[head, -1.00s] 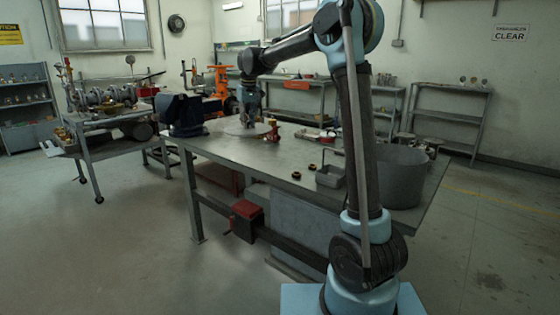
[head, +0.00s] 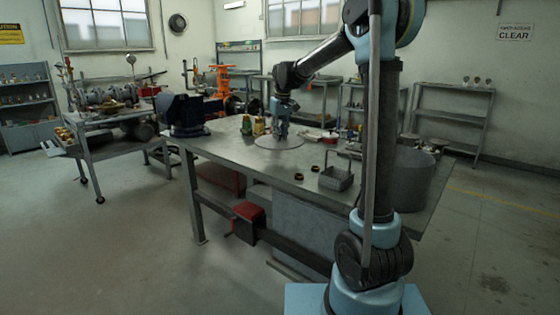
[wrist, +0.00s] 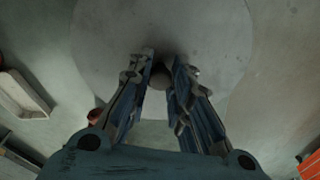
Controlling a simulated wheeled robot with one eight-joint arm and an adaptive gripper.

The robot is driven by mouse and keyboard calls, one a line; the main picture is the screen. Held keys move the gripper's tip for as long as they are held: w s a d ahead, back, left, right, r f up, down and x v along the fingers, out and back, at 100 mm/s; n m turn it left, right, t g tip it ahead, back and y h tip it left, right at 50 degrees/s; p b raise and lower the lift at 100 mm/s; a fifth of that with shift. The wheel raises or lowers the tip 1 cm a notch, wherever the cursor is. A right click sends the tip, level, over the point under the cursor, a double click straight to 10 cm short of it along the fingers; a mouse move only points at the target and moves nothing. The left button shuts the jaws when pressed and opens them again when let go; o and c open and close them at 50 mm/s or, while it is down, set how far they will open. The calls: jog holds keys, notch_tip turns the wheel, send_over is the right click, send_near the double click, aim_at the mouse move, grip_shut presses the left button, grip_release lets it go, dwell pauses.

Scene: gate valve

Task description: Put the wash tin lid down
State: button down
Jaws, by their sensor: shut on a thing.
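The wash tin lid (head: 290,143) is a flat, pale grey disc. In the head view it is at the bench top, at mid-bench; I cannot tell whether it touches the bench. My gripper (head: 279,134) is above the lid, pointing down. In the wrist view the lid (wrist: 215,45) fills the upper middle, and the fingers (wrist: 161,70) are shut on its small round knob (wrist: 160,80). The wash tin (head: 405,182), a wide grey round tub, stands at the bench's right end, partly behind my arm.
The bench (head: 235,160) carries a dark vise (head: 185,115) at its left end. Small brass parts (head: 258,126) stand just left of the lid. A handled grey basket (head: 336,178) and dark rings (head: 300,177) lie nearer the front.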

aim_at(282, 141)
jog(key=shift+f, duration=4.4)
jog(key=c, duration=1.5)
grip_release()
jog(key=shift+o, duration=0.2)
jog(key=r, duration=0.4)
jog(key=s+r, duration=0.1)
jog(key=r, duration=0.3)
jog(key=d+r, duration=0.1)
jog(key=r, duration=0.3)
jog(key=shift+s, duration=0.3)
